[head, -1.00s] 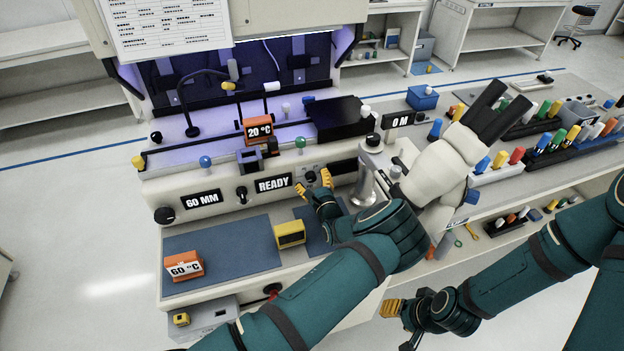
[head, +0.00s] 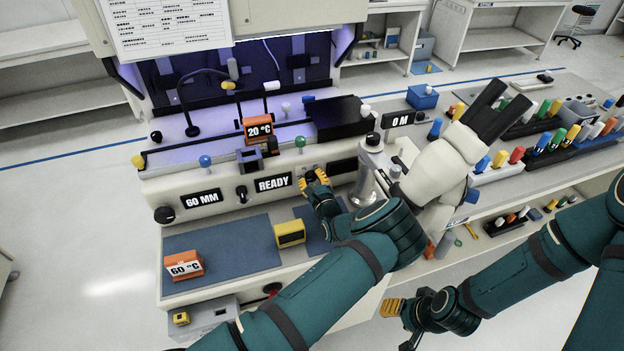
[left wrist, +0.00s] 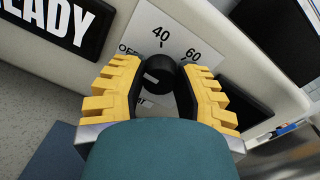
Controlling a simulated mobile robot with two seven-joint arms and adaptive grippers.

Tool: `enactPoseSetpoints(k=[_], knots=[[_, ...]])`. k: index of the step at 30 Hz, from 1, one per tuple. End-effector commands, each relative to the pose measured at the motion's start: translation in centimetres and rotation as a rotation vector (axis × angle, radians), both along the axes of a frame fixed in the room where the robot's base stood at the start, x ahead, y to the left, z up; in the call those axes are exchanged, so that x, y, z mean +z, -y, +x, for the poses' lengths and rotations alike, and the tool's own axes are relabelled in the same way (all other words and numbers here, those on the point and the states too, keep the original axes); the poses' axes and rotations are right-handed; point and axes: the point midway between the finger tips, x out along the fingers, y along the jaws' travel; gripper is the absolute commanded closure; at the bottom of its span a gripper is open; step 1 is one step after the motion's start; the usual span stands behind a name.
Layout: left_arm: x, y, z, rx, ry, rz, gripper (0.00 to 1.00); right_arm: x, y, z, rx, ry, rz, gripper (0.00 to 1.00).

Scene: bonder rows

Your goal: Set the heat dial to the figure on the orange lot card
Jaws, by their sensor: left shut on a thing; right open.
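The heat dial (left wrist: 158,80) is a black knob on a white plate marked OFF, 40 and 60, seen in the left wrist view; the rest of its scale is hidden. Its pale pointer mark lies toward the OFF side, on the left. My left gripper (left wrist: 160,88) is shut on the dial with its yellow fingers on both sides; in the head view it is at the machine's front panel (head: 316,178). An orange lot card (head: 185,266) reading 60 °C stands on the blue mat at the front left. My right gripper (head: 398,318) is open, low at the right, empty.
Another orange block (head: 258,130) reading 20 °C stands on the machine top. A READY display (head: 273,184) is left of the dial. A yellow block (head: 289,234) stands on the mat's right edge. A white microscope (head: 440,160) is close on the right.

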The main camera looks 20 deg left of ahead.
Motion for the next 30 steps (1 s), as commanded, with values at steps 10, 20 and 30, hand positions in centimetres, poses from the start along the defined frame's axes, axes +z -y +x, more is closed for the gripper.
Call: enactPoseSetpoints(k=[10,20,30], knots=[[0.1,0.0,0.1,0.001,-0.128,0.198,1.0,-0.5,0.0,0.0,-0.001,0.001,0.0,0.53],[0.2,0.1,0.2,0.001,-0.304,0.458,1.0,-1.1,0.0,0.0,-0.001,0.0,-0.001,0.53],[0.2,0.2,0.2,0.001,-0.483,0.727,1.0,-1.4,-0.1,0.0,-0.002,0.0,-0.002,0.53]])
